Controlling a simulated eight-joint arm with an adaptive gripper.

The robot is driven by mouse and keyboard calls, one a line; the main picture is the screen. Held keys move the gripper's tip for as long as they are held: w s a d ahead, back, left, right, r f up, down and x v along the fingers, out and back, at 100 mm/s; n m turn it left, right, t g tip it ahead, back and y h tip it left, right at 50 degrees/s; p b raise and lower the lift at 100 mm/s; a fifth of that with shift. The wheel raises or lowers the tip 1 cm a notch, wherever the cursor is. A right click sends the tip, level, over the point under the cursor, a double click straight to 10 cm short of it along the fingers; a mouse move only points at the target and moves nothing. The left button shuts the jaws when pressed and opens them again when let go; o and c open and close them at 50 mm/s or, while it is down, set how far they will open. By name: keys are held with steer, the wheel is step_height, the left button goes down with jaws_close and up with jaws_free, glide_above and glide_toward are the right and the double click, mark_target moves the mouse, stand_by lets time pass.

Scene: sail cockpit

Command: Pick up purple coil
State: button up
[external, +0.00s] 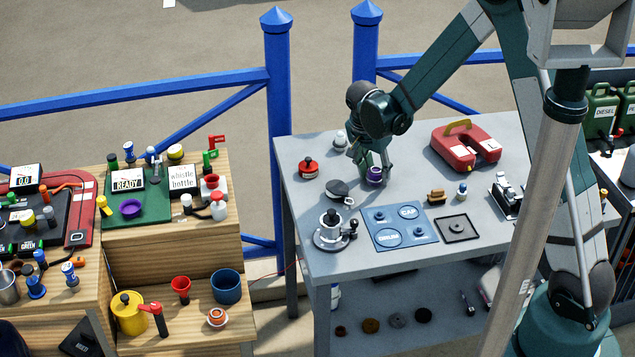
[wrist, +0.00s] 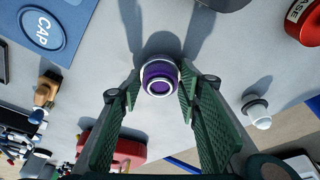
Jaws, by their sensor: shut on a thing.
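The purple coil (external: 374,174) is a small purple spool with pale rims, on the grey workbench (external: 330,262). In the wrist view the purple coil (wrist: 159,78) sits between the fingertips, its round end facing the camera. My gripper (external: 376,170) points down over the bench and is shut on the coil; its green ridged fingers (wrist: 159,92) flank the coil in the wrist view. I cannot tell whether the coil touches the bench or is slightly above it. A separate purple ring (external: 130,208) lies on the green board at left.
A red pot (external: 308,169), a dark cap (external: 340,192) and a white-topped bulb (external: 340,141) are to the left. A blue CAP mat (external: 400,228) lies in front. A blue railing (external: 278,95) runs behind.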

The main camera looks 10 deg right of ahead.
mark_target(376, 169)
steer(key=shift+r, duration=0.1)
steer(key=shift+r+p, duration=0.4)
steer(key=shift+r, duration=4.5)
